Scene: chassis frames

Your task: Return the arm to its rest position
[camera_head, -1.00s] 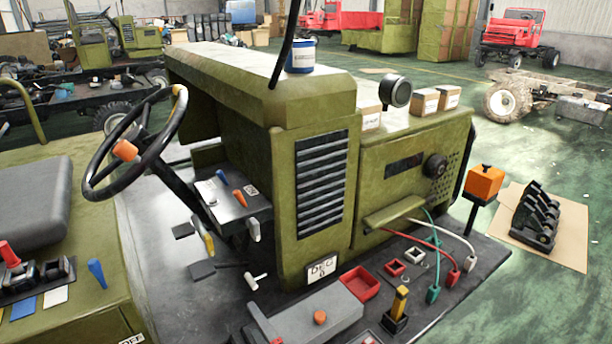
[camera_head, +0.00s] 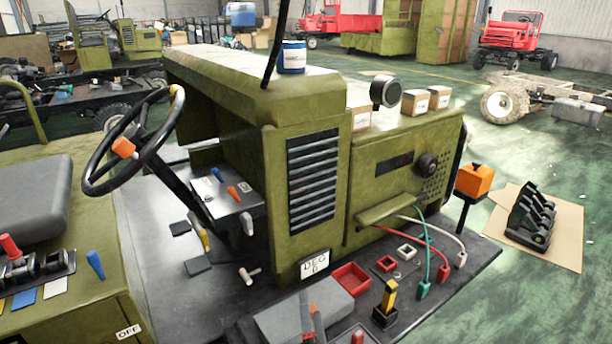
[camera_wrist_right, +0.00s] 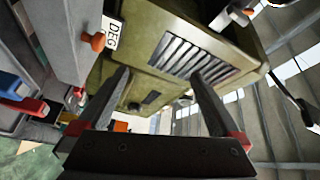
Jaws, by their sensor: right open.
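My right gripper (camera_head: 311,322) shows only in part at the bottom edge of the head view, in front of the grey box (camera_head: 275,322) with an orange knob. In the right wrist view its two dark fingers (camera_wrist_right: 158,78) are spread apart with nothing between them. Beyond them is the green machine's louvred front (camera_wrist_right: 185,60). The rest of the right arm is hidden below the head view. My left gripper is in neither current view.
The green chassis (camera_head: 300,150) with its steering wheel (camera_head: 125,145) stands close ahead. A red tray (camera_head: 351,279), a yellow-handled lever (camera_head: 388,298) and plugged cables lie on the dark base. An orange box (camera_head: 475,180) stands on a post at right. Green floor is open beyond.

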